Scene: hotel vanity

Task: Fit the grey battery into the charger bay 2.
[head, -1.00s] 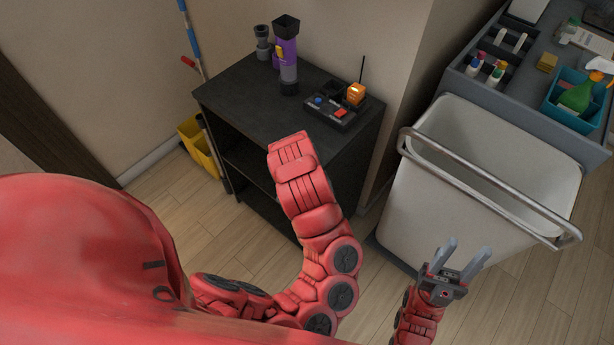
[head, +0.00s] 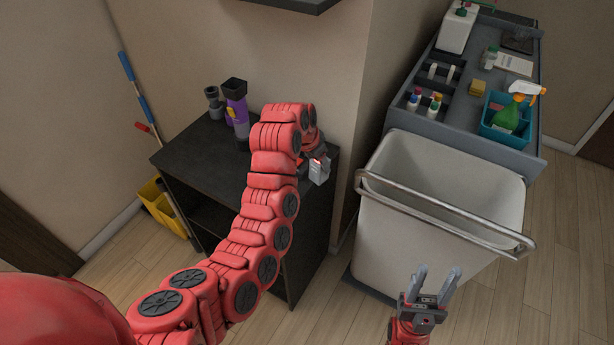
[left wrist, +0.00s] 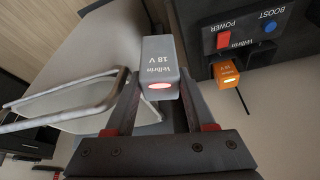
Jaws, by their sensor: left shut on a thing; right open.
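The grey battery (left wrist: 160,62), marked 18 V with a glowing red light, is between the fingers of my left gripper (left wrist: 160,95), which is shut on it. In the head view the grey battery (head: 319,172) hangs near the right edge of the black cabinet. The dark charger (left wrist: 250,45) is at upper right in the left wrist view, apart from the battery. It has a red power switch, a blue boost button and an orange battery (left wrist: 226,74) with a lit light. My arm hides the charger in the head view; bay 2 cannot be made out. My right gripper (head: 436,290) is open and empty.
A white bin (head: 400,215) with a metal rail and a cleaning cart (head: 455,125) stand to the right. A shelf edge shows above.

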